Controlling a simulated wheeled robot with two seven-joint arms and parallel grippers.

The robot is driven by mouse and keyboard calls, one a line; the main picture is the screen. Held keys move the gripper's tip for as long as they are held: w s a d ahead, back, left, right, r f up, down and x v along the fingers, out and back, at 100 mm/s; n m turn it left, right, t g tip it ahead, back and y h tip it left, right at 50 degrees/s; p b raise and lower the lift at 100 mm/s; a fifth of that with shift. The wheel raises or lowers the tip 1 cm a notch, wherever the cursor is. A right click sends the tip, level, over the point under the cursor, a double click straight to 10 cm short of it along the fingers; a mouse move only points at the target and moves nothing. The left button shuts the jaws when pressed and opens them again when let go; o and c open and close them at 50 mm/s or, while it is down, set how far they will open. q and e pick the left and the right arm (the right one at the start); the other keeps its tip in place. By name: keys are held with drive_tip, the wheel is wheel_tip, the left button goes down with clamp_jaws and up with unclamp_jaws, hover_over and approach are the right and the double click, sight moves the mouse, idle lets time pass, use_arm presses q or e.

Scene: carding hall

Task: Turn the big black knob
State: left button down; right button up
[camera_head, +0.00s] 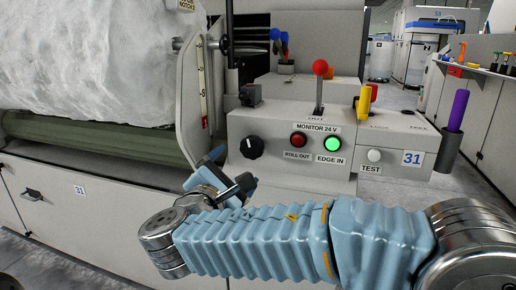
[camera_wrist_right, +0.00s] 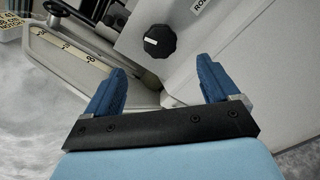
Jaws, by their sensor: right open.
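The big black knob (camera_head: 252,147) sits on the sloped front of the grey control box, at its left end. It has a scalloped rim and a white pointer mark. In the right wrist view the knob (camera_wrist_right: 159,41) lies ahead of the fingertips, in the gap between them, and apart from both. My right gripper (camera_head: 232,168) is below and left of the knob in the head view, its fingers partly hidden by its own wrist. In the wrist view its two blue fingers (camera_wrist_right: 165,80) are spread and empty. My left gripper does not show.
Right of the knob are a red button (camera_head: 298,140), a lit green button (camera_head: 333,144) and a white test button (camera_head: 374,155). A red-balled lever (camera_head: 320,80) rises above them. A large white roll (camera_head: 90,65) fills the left. A purple-handled tool (camera_head: 457,110) stands in a holder at right.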

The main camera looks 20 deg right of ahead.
sight(251, 149)
drive_tip(key=x, duration=1.1)
drive_tip(key=shift+w+d, duration=0.25)
drive_tip(key=shift+w, duration=0.05)
drive_tip(key=c, duration=1)
drive_tip(key=m+b, duration=0.1)
drive_tip(key=b, duration=0.2)
drive_tip(key=shift+f+m, duration=0.35)
drive_tip(key=shift+m, duration=0.05)
drive_tip(key=shift+c, duration=0.2)
drive_tip(key=shift+r+m+b, duration=0.2)
drive_tip(key=shift+m+b, duration=0.3)
drive_tip(key=shift+b, duration=0.15)
drive_tip(key=shift+r, duration=0.15)
drive_tip(key=o, duration=1)
drive_tip(key=shift+o, duration=0.2)
